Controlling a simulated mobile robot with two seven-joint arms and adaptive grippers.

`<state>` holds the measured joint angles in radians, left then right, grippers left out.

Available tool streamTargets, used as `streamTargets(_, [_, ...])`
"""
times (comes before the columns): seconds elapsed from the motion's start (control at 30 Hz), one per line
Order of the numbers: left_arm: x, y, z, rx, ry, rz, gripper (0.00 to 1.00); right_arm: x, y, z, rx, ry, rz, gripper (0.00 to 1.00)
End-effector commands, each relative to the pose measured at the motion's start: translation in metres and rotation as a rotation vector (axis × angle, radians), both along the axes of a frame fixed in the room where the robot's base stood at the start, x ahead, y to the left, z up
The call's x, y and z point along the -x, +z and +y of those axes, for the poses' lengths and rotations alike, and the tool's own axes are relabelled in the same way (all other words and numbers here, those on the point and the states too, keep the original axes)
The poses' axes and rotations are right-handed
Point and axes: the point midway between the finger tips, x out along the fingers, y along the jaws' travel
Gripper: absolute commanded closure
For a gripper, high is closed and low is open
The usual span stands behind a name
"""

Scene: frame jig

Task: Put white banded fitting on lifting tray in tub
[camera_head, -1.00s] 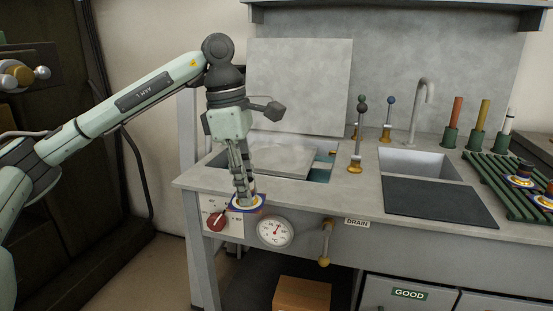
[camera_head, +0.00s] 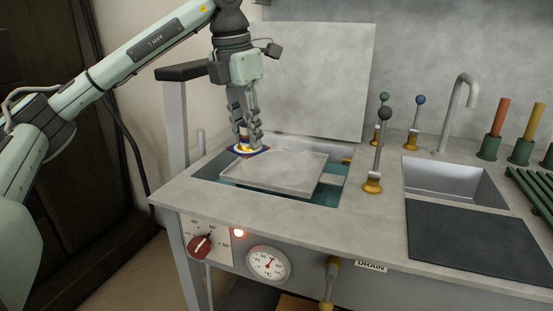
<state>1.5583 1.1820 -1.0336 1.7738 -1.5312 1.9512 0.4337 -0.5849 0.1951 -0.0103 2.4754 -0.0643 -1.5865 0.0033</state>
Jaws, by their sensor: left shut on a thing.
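My left gripper (camera_head: 245,137) points down and is shut on the white banded fitting (camera_head: 239,153), which has a blue square base and a pale, yellowish ring. The fitting is at the back left corner of the lifting tray (camera_head: 275,175); I cannot tell whether it touches the tray. The tray is a flat grey plate in the tub (camera_head: 325,195), a sunken basin with teal water at its edges. My fingers hide the fitting's top. My right gripper is not in view.
Levers with ball knobs (camera_head: 384,112) stand right of the tub. A sink (camera_head: 450,180) with a tap (camera_head: 462,95) and a dark mat (camera_head: 465,238) lie further right. A red dial (camera_head: 200,247) and a gauge (camera_head: 267,264) are on the front panel, beside a lit lamp (camera_head: 239,232).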

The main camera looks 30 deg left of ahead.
Motion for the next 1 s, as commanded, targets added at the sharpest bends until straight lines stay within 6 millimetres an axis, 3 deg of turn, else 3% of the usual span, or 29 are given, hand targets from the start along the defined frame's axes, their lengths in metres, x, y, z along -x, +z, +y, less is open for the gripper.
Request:
streamTargets(0.2, [-0.051, -0.029, -0.002, 0.001, -0.001, 0.001, 1.0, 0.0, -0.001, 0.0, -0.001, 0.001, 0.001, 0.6])
streamTargets(0.4, [-0.078, -0.045, -0.003, 0.001, -0.001, -0.001, 1.0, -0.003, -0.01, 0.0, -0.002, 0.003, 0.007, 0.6])
streamTargets(0.57, [-0.082, -0.054, -0.002, -0.001, -0.001, 0.0, 1.0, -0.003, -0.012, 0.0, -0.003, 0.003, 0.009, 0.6])
streamTargets(0.8, [-0.081, -0.086, -0.002, -0.001, -0.001, 0.0, 1.0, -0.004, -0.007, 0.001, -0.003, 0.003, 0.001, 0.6])
streamTargets(1.0, [-0.081, -0.088, -0.002, 0.0, -0.001, -0.002, 1.0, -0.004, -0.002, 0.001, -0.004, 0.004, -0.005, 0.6])
